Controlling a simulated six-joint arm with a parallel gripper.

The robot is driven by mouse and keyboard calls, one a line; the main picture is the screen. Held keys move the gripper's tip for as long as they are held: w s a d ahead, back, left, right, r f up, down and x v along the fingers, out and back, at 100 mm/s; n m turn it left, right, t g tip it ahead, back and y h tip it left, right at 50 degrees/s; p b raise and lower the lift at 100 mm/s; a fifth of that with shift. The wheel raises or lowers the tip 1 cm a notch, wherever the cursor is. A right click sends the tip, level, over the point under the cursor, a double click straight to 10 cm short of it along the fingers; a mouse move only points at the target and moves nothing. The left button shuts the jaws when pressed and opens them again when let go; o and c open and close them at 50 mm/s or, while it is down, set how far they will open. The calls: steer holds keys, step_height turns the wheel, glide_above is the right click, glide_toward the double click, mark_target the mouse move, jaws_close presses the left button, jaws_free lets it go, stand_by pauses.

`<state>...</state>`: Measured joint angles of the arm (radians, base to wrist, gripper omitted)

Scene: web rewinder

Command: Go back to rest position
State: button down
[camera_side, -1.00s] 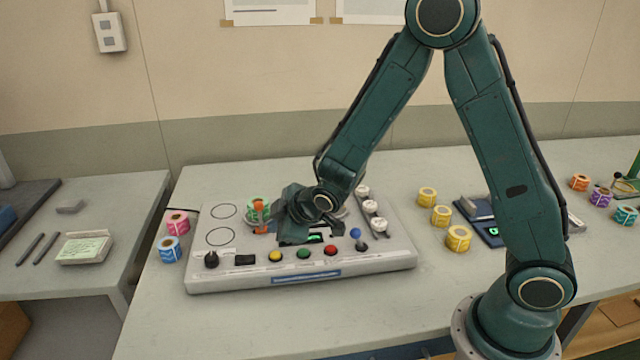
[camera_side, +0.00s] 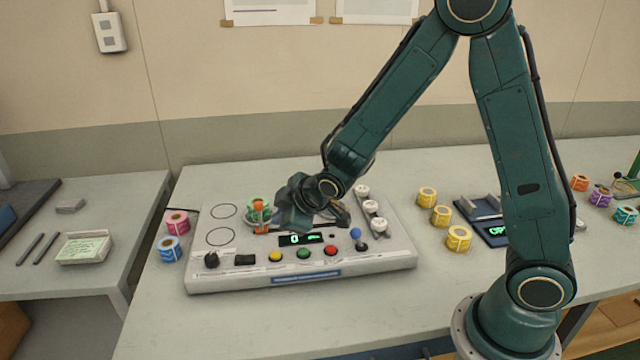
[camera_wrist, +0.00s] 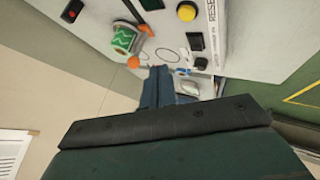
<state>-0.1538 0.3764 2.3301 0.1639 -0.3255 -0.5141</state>
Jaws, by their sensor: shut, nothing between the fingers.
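My gripper (camera_side: 292,218) is over the middle of the grey web rewinder panel (camera_side: 345,284), beside the green and orange roll on its spindle (camera_side: 258,210). Its fingers are small and partly turned from the side camera; they look shut and empty. In the wrist view my gripper (camera_wrist: 157,75) points at the panel, with the green roll (camera_wrist: 124,40) to its left. The green-lit display (camera_side: 305,239) shows in the side view. Below it are yellow (camera_side: 275,257), green (camera_side: 303,254) and red (camera_side: 330,250) buttons.
Several yellow rolls (camera_side: 441,216) and a dark scale-like device (camera_side: 490,228) are further right. Pink (camera_side: 177,223) and blue (camera_side: 169,250) rolls lie left. The table front is clear.

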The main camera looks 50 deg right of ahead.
steer(key=s+d+r+m+g, duration=0.2)
steer(key=s+d+r+m, duration=0.15)
steer(key=s+r, duration=0.85)
steer(key=s+r+m, duration=0.2)
steer(key=s, duration=0.6)
steer(key=s+r+m+g, duration=0.1)
steer(key=s+r+m, duration=0.1)
steer(key=s, duration=0.6)
steer(key=shift+a+r+y, duration=0.25)
steer(key=shift+r+y, duration=0.05)
steer(key=shift+r, duration=0.05)
